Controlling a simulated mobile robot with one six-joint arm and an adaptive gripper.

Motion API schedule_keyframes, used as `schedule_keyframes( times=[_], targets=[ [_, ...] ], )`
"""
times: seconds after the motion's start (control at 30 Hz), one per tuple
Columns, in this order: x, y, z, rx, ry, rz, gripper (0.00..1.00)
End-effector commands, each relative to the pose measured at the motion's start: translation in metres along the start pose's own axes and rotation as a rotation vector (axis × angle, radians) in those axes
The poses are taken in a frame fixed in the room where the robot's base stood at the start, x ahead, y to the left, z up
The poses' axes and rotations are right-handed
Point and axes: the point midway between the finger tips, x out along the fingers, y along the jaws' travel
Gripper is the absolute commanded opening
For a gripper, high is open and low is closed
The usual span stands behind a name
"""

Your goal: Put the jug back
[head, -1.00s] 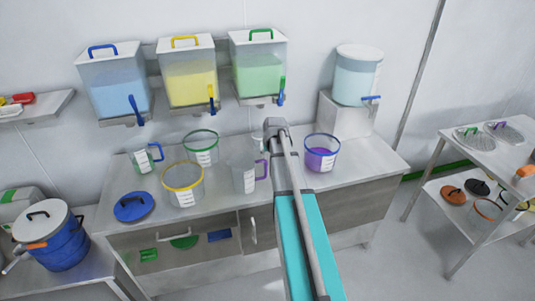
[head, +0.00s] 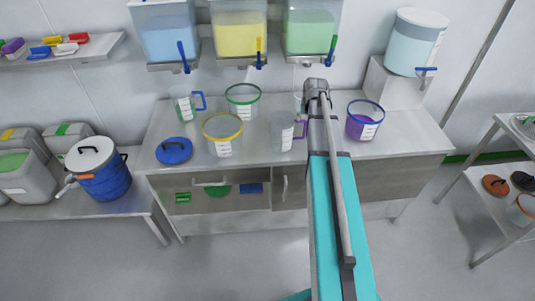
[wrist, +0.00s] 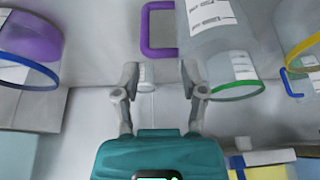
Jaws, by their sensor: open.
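A clear jug with a purple handle (head: 284,131) stands upright on the steel bench (head: 400,145). Its handle faces my gripper; in the wrist view the jug body (wrist: 208,28) and handle are at the top. A second clear jug with a blue handle (head: 186,104) stands further left. My gripper (wrist: 159,78) is open, its fingers apart and not touching the purple-handled jug. In the head view my gripper (head: 317,88) is over the bench, right of that jug. A small white-labelled thing (wrist: 146,74) shows between the fingers; I cannot tell what it is.
Yellow-rimmed (head: 222,135) and green-rimmed (head: 242,101) buckets and a blue lid (head: 174,151) are on the left. Dispensers with taps hang above; a tapped tank (head: 415,45) stands on a block at right.

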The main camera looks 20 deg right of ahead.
Motion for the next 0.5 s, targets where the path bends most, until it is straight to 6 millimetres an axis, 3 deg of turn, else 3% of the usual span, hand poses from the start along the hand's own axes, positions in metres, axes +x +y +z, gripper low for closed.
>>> schedule_keyframes(
  times=[0.27, 0.5],
  targets=[
    [-0.017, -0.086, 0.063, -0.073, -0.101, -0.032, 0.54],
    [-0.039, -0.159, 0.137, -0.154, -0.214, -0.046, 0.54]
  ],
)
